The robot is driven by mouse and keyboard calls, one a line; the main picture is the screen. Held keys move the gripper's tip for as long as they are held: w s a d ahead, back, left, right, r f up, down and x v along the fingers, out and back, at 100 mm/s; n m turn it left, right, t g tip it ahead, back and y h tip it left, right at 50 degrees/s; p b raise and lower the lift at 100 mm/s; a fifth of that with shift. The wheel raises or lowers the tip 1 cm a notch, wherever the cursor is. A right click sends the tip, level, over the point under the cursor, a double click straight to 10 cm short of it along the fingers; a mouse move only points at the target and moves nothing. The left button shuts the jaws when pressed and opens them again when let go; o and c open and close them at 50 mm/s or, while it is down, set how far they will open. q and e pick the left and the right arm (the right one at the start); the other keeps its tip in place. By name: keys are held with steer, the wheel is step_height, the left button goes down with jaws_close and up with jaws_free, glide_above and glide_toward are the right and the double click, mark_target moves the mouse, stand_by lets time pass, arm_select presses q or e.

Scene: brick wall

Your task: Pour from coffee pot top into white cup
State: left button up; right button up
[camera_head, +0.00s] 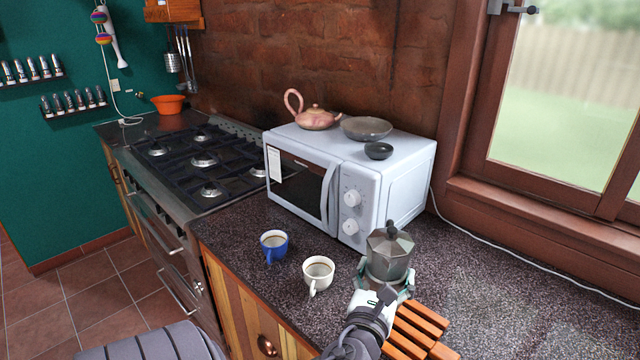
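The coffee pot top (389,259) is a grey faceted metal body with a dark lid and knob. It looks upright over the counter, at the wooden slatted trivet. The white cup (318,271) stands upright on the counter left of the pot, with dark contents and its handle toward me. My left gripper (384,283) is at the lower part of the pot, with a finger on either side. The gripper hides the pot's underside, so I cannot tell whether the fingers press on it or whether it is lifted. My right gripper is not in view.
A blue cup (273,246) stands close left of the white cup. The wooden trivet (418,330) lies beside my gripper. A white microwave (349,183) stands behind, carrying a teapot (315,119) and bowls. A gas stove (203,158) is at left. The counter at right is clear.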

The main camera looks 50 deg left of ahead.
arm_select(q)
steer(key=s+a+r+n+g+y+b, duration=0.15)
steer(key=a+n+g+y, duration=0.35)
steer(key=a, duration=0.6)
steer(key=s+a+r+n+g+y, duration=0.1)
steer(key=a+r+n+g+y, duration=0.3)
steer(key=a+g, duration=0.45)
steer(key=s+a+f+n+g+h+b, duration=0.1)
steer(key=s+a+f+n+g+h, duration=0.2)
steer(key=s+a+f+n+g, duration=0.6)
steer(key=a+f+g, duration=0.1)
steer(key=g, duration=0.2)
steer(key=shift+a+f+n+b, duration=0.2)
steer(key=shift+a+n+b, duration=0.15)
steer(key=shift+n+b, duration=0.05)
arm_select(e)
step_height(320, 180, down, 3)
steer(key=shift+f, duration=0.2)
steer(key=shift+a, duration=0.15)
